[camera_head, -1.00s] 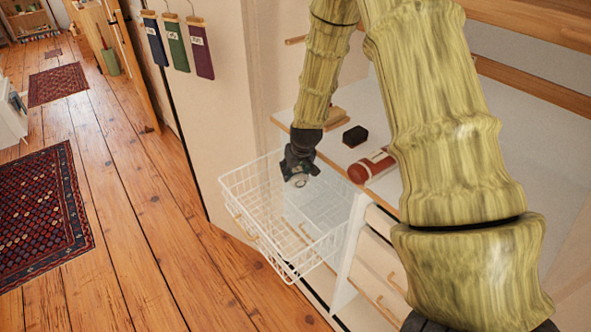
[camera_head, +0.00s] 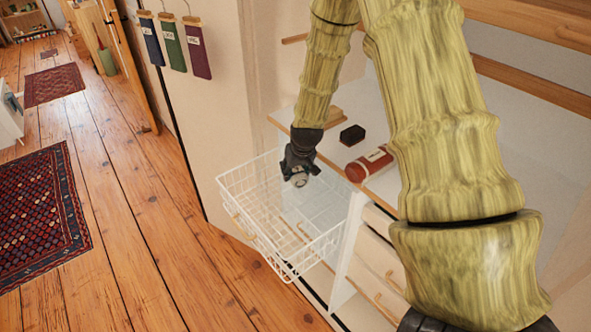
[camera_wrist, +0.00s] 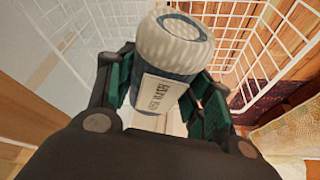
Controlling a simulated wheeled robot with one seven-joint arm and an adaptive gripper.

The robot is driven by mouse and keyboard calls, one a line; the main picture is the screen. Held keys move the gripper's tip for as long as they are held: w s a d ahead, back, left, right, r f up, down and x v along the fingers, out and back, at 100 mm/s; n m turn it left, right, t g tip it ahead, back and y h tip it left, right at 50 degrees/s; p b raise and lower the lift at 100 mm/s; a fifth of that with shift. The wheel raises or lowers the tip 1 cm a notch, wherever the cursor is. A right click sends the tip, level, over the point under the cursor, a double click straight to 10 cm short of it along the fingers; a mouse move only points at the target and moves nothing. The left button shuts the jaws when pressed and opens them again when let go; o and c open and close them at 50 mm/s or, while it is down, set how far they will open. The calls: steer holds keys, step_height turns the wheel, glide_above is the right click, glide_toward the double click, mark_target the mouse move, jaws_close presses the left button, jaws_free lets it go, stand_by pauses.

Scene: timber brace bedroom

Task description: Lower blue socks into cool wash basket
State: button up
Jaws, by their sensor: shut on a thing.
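My gripper (camera_head: 298,172) hangs over the white wire basket (camera_head: 288,274), near its back edge by the cabinet. It is shut on the rolled blue socks (camera_wrist: 174,45). In the wrist view they show as a white ribbed roll with a dark blue band and a pale label whose text I cannot read for sure. My gripper's green-padded fingers (camera_wrist: 166,85) press on both sides of the roll. The basket's wire walls (camera_wrist: 265,42) surround the view there. The basket looks empty. I cannot tell how far the socks are from its floor.
Blue, green and purple tags (camera_head: 173,45) hang on the wall. Wooden floor with patterned rugs (camera_head: 40,215) is open to the left.

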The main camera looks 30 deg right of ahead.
steer(key=shift+f+b, duration=3.55)
steer(key=shift+f, duration=3.15)
steer(key=shift+f+b, duration=1.15)
steer(key=shift+f, duration=1)
